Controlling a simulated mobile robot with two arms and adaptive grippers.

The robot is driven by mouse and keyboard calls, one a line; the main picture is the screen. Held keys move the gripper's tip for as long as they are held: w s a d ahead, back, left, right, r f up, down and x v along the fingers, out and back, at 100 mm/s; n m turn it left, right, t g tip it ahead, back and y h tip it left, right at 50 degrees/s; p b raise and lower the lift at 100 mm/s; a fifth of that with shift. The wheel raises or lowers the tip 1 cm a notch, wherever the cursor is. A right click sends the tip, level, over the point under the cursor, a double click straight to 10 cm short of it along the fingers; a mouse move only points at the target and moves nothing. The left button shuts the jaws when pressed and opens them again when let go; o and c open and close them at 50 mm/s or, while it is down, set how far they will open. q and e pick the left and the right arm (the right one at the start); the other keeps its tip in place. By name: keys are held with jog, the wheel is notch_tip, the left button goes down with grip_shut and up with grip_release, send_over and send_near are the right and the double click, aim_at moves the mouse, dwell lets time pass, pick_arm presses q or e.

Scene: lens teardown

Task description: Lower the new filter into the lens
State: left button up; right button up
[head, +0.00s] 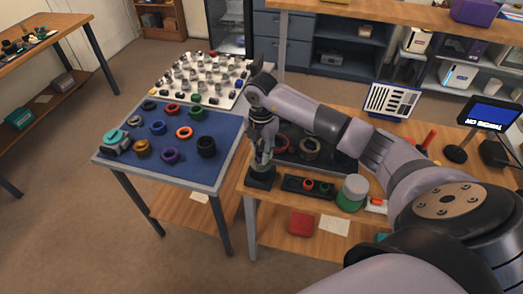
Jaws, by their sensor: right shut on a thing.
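My right gripper (262,163) points straight down at the left end of the wooden workbench. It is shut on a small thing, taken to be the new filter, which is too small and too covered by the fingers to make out. Right below the fingertips stands a dark block-like holder (262,180). I cannot tell whether the lens sits in it, nor whether the held thing touches it. My left gripper is not in view.
A dark tray (293,185) with small red and green rings lies right of the holder, beside a green-and-white jar (352,192). A dark mat with rings lies behind. The blue-topped table (185,175) at left carries several coloured rings and a white board (165,91) of small parts.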

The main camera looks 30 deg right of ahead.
jog(key=o, duration=0.9)
jog(key=shift+c, duration=0.2)
notch_tip(320, 180, up, 12)
dwell(0.5)
